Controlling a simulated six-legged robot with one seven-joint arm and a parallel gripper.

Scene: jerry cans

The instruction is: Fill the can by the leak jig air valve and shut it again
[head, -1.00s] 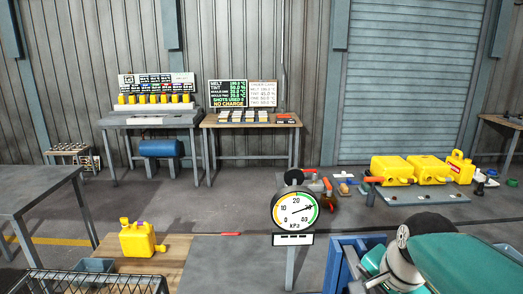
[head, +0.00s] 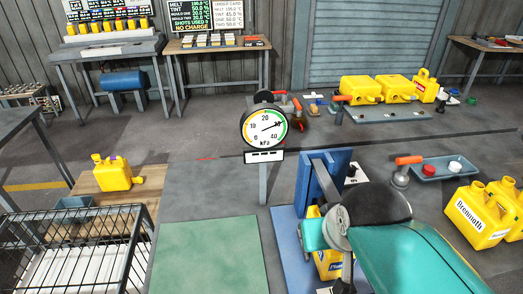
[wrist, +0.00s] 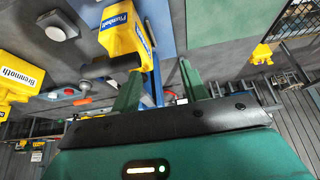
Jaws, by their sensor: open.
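The leak jig is a blue stand (head: 312,180) on a blue base, at the centre right of the head view. A yellow can (head: 328,264) stands on it, partly hidden by my arm. In the wrist view a yellow can (wrist: 125,32) with a blue label is just beyond my fingers, left of centre. A dark round-ended handle (wrist: 115,66) crosses in front of it; I cannot tell whether this is the air valve. My gripper (wrist: 160,88) is open, its green fingers apart with nothing clearly held. The pressure gauge (head: 265,127) reads near 30 kPa.
A wire basket (head: 75,235) is at front left. A green mat (head: 208,258) lies clear.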

